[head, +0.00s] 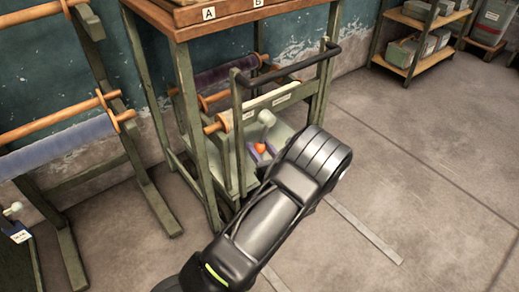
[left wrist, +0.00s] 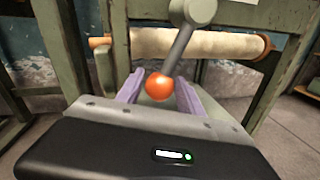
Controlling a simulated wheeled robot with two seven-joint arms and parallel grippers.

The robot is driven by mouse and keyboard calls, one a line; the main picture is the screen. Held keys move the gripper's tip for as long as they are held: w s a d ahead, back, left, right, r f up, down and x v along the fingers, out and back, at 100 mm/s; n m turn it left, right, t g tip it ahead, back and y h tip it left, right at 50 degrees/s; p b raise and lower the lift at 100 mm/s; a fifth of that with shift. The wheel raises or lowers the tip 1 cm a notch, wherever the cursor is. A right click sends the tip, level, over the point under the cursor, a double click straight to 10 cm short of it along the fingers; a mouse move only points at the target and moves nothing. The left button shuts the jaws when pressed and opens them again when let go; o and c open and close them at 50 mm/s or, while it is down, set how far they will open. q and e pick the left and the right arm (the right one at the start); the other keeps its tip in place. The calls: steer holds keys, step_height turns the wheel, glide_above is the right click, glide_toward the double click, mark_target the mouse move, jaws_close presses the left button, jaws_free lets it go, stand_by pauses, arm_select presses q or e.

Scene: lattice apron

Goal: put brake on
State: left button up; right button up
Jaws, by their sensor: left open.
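The brake lever (left wrist: 181,45) is a grey rod with a round grey hub at its top and an orange-red ball knob (left wrist: 158,86) at its lower end. The knob also shows in the head view (head: 260,147), low on the green wheeled-looking frame under the wooden top. My left gripper (left wrist: 160,90) is open, with one purple finger on each side of the knob. The knob appears between or just beyond the fingertips; I cannot tell whether either touches it. My left arm hides part of the frame's lower front in the head view. My right gripper is not in view.
A pale roll (left wrist: 200,43) lies across the frame behind the lever. A dark push bar (head: 290,68) and green posts stand close around it. Racks with rolls (head: 60,140) stand left. A shelf with bins (head: 415,45) stands back right. The floor at right is clear.

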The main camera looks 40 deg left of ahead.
arm_select(q)
steer(key=shift+c, duration=0.2)
jaws_close()
stand_by(0.3)
stand_by(0.9)
